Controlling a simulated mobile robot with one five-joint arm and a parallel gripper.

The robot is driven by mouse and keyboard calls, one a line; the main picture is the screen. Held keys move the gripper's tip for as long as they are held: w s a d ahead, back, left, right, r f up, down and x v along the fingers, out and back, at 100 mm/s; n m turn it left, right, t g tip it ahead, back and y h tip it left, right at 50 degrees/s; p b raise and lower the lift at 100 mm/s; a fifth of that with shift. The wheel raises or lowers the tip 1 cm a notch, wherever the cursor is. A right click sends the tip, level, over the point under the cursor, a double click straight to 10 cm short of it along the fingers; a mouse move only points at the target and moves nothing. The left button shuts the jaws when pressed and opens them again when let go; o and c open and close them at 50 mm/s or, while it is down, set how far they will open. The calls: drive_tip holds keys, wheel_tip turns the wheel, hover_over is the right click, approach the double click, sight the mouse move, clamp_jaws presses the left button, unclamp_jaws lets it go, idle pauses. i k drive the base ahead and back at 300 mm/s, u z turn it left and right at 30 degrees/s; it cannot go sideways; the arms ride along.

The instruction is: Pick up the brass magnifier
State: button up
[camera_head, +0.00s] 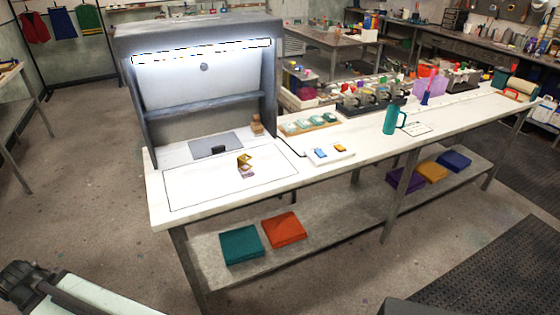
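A small brass-coloured folding piece, which looks like the brass magnifier (244,159), stands on the white bench top (190,190) in the head view. It is inside a thin black outlined rectangle, in front of the lit grey booth. A small purple patch lies just in front of it. The piece is small in the picture, so its finer parts are hard to tell. No gripper of mine can be made out in this view, and nothing is seen touching the brass piece.
The grey booth (130,120) rises behind the magnifier, with a flat grey plate (215,143) inside. To the right are a small white tray (330,156), a teal jug (391,120) and several small bottles. Folded cloths lie on the lower shelf.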

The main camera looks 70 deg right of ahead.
sight(242, 160)
drive_tip(key=u, duration=0.4)
drive_tip(key=k, duration=1.25)
drive_tip(key=z, duration=0.35)
drive_tip(key=i, duration=1)
drive_tip(key=u, duration=0.05)
